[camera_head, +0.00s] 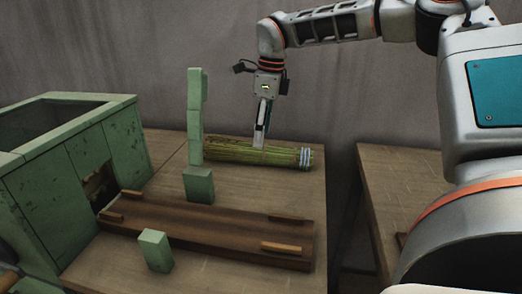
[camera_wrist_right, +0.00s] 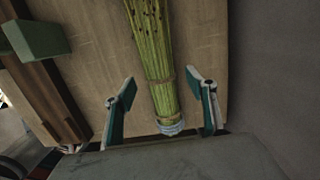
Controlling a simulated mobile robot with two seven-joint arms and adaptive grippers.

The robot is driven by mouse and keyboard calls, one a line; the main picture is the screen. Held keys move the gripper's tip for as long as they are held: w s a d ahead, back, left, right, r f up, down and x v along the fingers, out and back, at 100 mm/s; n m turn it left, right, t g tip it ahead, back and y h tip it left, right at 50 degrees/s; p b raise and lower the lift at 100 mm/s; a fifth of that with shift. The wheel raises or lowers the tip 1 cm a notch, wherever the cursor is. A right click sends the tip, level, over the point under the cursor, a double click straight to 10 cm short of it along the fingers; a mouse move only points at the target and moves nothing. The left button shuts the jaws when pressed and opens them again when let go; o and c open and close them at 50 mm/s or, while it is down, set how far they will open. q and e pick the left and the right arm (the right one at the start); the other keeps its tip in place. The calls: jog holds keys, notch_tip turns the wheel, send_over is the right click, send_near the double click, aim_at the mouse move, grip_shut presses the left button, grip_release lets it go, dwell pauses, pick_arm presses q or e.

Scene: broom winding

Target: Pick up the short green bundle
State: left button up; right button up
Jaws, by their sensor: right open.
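My right gripper (camera_head: 261,134) is over the bundle, pointing down. In the right wrist view the bundle (camera_wrist_right: 155,60) runs between the two open fingers of the right gripper (camera_wrist_right: 162,97), with the banded end close to the palm side. The fingers stand apart on either side of it, and I see no clear contact. My left gripper is not in view.
A green machine box (camera_head: 70,150) stands at the left with a dark opening. A brown wooden tray (camera_head: 210,230) leads from it along the table (camera_head: 240,185). A green post (camera_head: 195,115) and small green blocks (camera_head: 155,250) stand nearby. Another table (camera_head: 385,190) is at the right, across a gap.

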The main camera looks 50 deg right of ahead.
aim_at(259, 152)
jog(key=f, duration=0.2)
jog(key=f+b, duration=0.1)
jog(key=f, duration=0.3)
jog(key=shift+w+a+f, duration=0.1)
jog(key=shift+w+a, duration=0.2)
jog(key=shift+a, duration=0.05)
jog(key=shift+w+f, duration=0.15)
jog(key=shift+f, duration=0.25)
jog(key=shift+r, duration=0.2)
jog(key=shift+c, duration=0.3)
jog(key=c, duration=1.2)
